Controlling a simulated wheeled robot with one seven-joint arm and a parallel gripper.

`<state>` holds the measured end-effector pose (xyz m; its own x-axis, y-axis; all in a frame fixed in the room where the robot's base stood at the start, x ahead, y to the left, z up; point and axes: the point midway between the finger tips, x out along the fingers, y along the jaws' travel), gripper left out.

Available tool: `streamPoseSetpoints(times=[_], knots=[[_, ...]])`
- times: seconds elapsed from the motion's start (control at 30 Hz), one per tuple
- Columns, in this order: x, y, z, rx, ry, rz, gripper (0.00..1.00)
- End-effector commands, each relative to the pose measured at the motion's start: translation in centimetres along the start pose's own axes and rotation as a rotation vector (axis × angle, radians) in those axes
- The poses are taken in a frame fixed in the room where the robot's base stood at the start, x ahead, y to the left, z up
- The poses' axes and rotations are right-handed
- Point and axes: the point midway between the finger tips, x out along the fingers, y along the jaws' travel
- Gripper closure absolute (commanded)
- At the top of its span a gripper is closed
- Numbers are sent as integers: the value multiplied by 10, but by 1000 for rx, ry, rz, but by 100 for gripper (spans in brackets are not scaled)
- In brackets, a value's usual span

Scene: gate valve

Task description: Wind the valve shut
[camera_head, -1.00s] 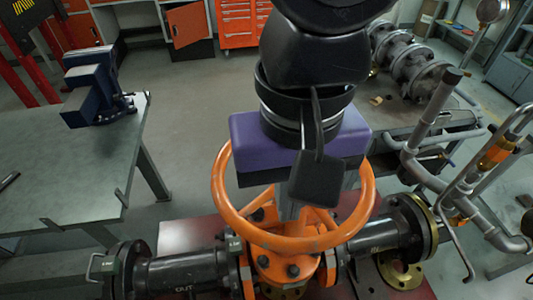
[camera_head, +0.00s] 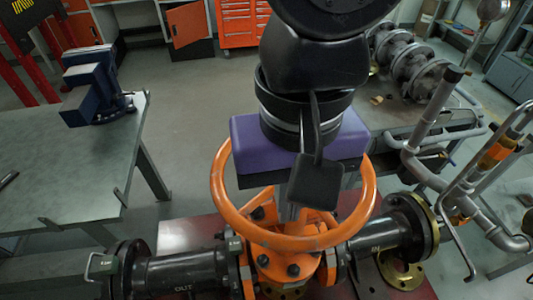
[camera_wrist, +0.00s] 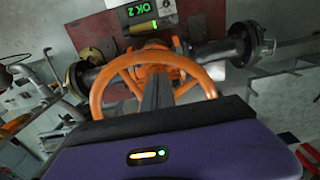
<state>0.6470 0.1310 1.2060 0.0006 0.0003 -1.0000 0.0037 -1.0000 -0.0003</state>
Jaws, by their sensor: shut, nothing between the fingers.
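The orange handwheel (camera_head: 222,205) lies level on top of the orange valve body (camera_head: 285,268), which sits between dark flanged pipes. In the wrist view the handwheel (camera_wrist: 97,100) shows its rim and spokes, with the valve beyond. My gripper (camera_head: 290,214) has a purple housing above the wheel. Its grey fingers point down inside the rim, among the spokes. In the wrist view my gripper (camera_wrist: 157,82) shows its fingers together, with nothing between them. Whether they touch a spoke or the rim I cannot tell. The housing hides the wheel's far side.
A steel bench with a blue vise (camera_head: 92,85) stands at left. Grey bent pipes (camera_head: 430,165) rise close at right. Open floor lies behind the valve.

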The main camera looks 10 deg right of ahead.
Motion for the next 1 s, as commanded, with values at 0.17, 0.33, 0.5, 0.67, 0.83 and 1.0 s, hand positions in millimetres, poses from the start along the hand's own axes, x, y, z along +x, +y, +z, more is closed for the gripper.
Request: streamPoseSetpoints(times=[0.17,0.33,0.5,0.67,0.83,1.0], knots=[[10,0,0,-1,-1,0,100],[18,0,0,0,-2,0,100],[26,0,0,0,-1,1,100],[33,0,0,0,-1,0,100],[41,0,0,0,-2,0,100],[47,0,0,0,-1,0,100]])
